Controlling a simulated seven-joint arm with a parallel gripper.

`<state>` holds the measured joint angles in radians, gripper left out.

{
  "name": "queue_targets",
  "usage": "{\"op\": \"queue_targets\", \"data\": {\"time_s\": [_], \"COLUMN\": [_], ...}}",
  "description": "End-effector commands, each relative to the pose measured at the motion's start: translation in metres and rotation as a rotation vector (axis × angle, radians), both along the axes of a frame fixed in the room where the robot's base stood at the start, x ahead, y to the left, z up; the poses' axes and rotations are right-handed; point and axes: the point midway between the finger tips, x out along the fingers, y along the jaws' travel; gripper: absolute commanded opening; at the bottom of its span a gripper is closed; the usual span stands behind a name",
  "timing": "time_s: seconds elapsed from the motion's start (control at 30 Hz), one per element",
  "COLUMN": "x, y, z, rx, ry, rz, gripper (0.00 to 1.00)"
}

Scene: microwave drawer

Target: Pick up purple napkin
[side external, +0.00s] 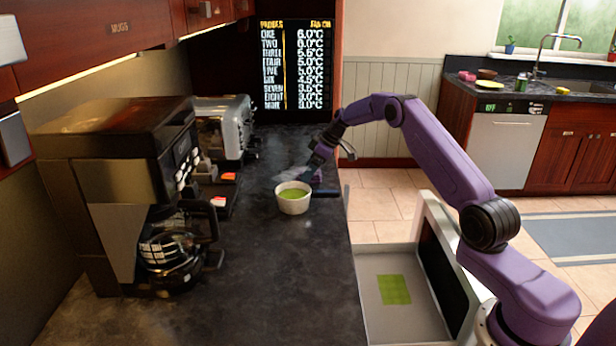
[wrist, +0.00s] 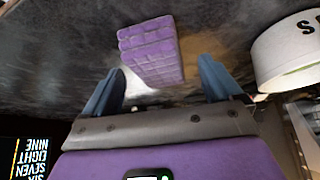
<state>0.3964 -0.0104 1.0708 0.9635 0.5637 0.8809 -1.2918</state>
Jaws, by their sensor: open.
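The purple napkin (wrist: 150,50) is a folded, quilted-looking block on the dark counter in the wrist view. It appears between and just beyond the blue fingertips of my gripper (wrist: 161,68), with gaps on both sides. My gripper is open and holds nothing. In the side external view my gripper (side external: 318,168) points down low over the counter, just behind the white bowl. The napkin is hard to make out there against the dark gripper and counter.
A white bowl (side external: 293,204) with green contents stands close by; its lettered side (wrist: 292,50) shows at right in the wrist view. A coffee maker (side external: 125,190) and toaster (side external: 225,128) line the left. An open drawer (side external: 385,325) at lower right holds a green square (side external: 394,289).

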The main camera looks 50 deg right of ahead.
Motion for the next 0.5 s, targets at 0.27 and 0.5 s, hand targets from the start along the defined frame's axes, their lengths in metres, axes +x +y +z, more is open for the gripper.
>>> {"op": "queue_targets", "data": {"time_s": [0.27, 0.5], "x": [0.0017, 0.0014], "y": [0.0007, 0.0005], "z": [-0.0025, -0.0027], "rx": [0.000, 0.000], "ry": [-0.001, -0.001], "rz": [0.000, -0.001], "gripper": [0.92, 0.32]}}
